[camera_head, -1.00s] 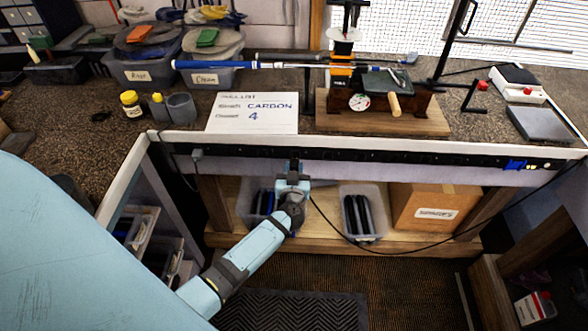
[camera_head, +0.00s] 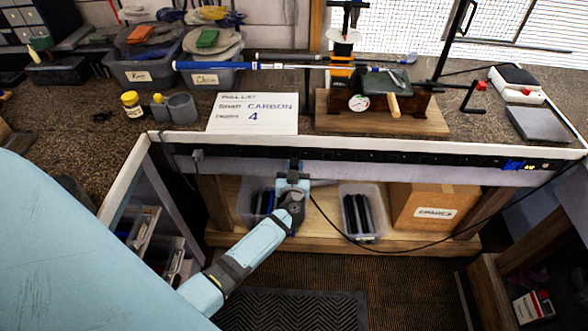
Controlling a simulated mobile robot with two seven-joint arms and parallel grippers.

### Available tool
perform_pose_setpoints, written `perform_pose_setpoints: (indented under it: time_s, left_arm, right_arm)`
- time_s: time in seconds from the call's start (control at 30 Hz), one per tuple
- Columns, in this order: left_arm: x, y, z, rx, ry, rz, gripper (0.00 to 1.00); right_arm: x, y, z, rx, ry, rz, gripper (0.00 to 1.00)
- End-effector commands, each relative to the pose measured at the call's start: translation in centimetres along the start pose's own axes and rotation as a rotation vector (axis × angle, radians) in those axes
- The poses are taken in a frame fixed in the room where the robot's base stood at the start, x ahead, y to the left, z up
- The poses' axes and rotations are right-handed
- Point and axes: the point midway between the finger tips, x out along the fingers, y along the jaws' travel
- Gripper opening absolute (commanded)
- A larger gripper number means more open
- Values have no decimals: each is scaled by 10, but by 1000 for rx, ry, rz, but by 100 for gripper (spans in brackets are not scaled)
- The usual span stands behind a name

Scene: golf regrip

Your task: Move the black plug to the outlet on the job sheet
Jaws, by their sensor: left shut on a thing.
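A black power strip (camera_head: 400,158) with a row of outlets runs along the bench's front edge. My left gripper (camera_head: 294,168) is at the strip, left of its middle, shut on the black plug, which the gripper hides. A black cord (camera_head: 345,236) runs from near the gripper, down and off to the right. I cannot tell whether the plug is seated in an outlet. A grey plug (camera_head: 198,155) sits at the strip's left end. My right gripper is not in view.
A blue plug or switch (camera_head: 514,164) is at the strip's right end. Below are bins of black grips (camera_head: 357,214) and a cardboard box (camera_head: 434,207). A club (camera_head: 262,66) lies clamped across the bench top. Floor in front is clear beside a mat (camera_head: 290,308).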

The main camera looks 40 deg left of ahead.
Motion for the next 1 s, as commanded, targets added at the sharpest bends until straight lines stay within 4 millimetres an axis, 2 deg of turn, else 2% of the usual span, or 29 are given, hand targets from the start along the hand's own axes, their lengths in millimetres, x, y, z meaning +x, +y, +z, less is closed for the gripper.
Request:
perform_pose_setpoints:
  time_s: [0.8,0.83,0.93,0.97,1.0]
  left_arm:
    - [21,0,-1,0,0,0,0]
    - [21,0,0,0,0,0,31]
    - [20,0,0,0,0,0,54]
    - [20,0,0,0,0,0,59]
    - [20,0,0,0,0,0,59]
  right_arm:
    - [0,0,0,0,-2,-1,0]
    - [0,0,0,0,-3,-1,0]
    - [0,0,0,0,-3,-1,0]
    - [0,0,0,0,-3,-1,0]
    - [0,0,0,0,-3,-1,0]
